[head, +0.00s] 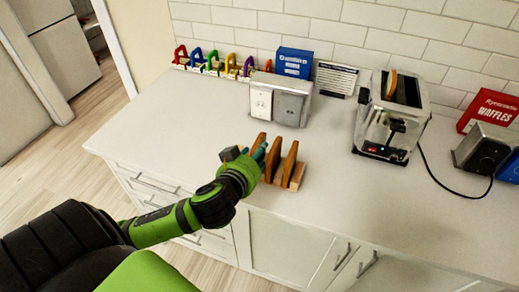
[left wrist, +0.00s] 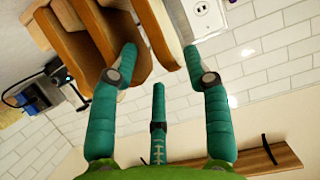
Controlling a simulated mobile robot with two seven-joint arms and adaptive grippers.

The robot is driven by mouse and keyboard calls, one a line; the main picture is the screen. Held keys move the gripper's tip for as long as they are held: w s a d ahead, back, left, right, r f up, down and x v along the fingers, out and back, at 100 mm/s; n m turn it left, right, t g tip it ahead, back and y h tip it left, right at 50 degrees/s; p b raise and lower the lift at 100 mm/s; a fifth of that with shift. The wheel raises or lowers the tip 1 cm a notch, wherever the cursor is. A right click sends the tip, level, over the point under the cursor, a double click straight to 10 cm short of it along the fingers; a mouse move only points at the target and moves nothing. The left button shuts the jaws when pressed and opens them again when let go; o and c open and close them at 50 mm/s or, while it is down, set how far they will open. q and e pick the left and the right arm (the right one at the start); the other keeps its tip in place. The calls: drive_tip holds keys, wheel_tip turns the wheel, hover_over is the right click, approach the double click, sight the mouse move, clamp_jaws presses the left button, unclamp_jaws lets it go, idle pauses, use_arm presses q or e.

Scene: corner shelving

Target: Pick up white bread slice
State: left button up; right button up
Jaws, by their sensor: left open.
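My left gripper (head: 262,153) is at the left end of a wooden rack (head: 297,178) with upright brown pieces, on the white counter. In the left wrist view my left gripper (left wrist: 160,68) has its teal fingers spread apart. A brown-edged slice with a pale face, which looks like the white bread slice (left wrist: 171,28), stands upright just beyond the gap between the fingertips. More brown upright pieces (left wrist: 85,40) are at its left. In the head view the fingers and hand partly hide the rack's left end. My right gripper is not in view.
A toaster (head: 392,125) with a slice (head: 391,83) in its slot stands at the right, its cord trailing. An outlet box (head: 280,98) is behind the rack. Coloured padlocks (head: 213,63) and a blue box (head: 294,62) line the wall. The counter's left part is clear.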

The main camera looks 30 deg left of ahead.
use_arm(q)
drive_tip(key=w, duration=0.1)
drive_tip(key=w+a+p, duration=0.1)
drive_tip(key=w+f, duration=0.1)
drive_tip(key=shift+a+p, duration=0.3)
drive_tip(key=shift+a, duration=0.05)
drive_tip(key=shift+x, duration=1.05)
drive_tip(key=shift+s+d, duration=0.1)
drive_tip(key=shift+d, duration=0.05)
clamp_jaws()
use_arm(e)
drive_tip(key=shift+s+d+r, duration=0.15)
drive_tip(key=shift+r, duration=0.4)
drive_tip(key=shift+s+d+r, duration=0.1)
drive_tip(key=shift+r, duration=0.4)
